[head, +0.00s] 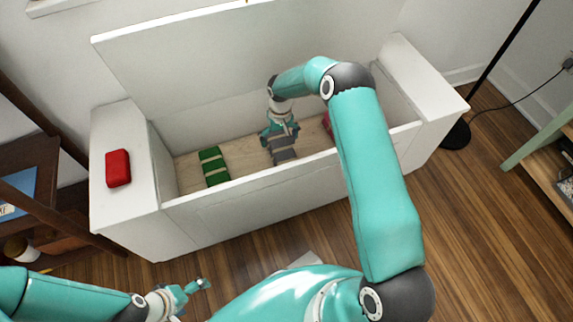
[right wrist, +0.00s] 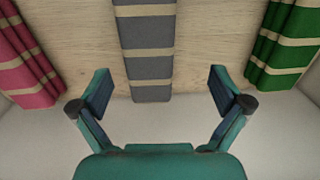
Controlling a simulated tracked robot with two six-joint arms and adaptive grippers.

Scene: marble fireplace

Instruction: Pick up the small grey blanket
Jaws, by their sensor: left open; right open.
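The small grey blanket (head: 284,155), a folded strip with beige bands, lies on the wooden floor of the open white chest. In the right wrist view the grey blanket (right wrist: 149,70) lies ahead of the fingers and centred between them. My right gripper (head: 281,134) reaches down into the chest over the blanket and hides part of it. In the right wrist view its fingers (right wrist: 160,90) are spread wide and hold nothing. My left gripper (head: 194,286) is open and empty, low in front of the chest.
A green banded blanket (head: 214,166) lies left of the grey one in the chest. A pink-red one (head: 328,125) lies to the right, partly hidden by my right arm. The chest's front wall (head: 240,188) stands before them. A red object (head: 118,168) rests on the left armrest.

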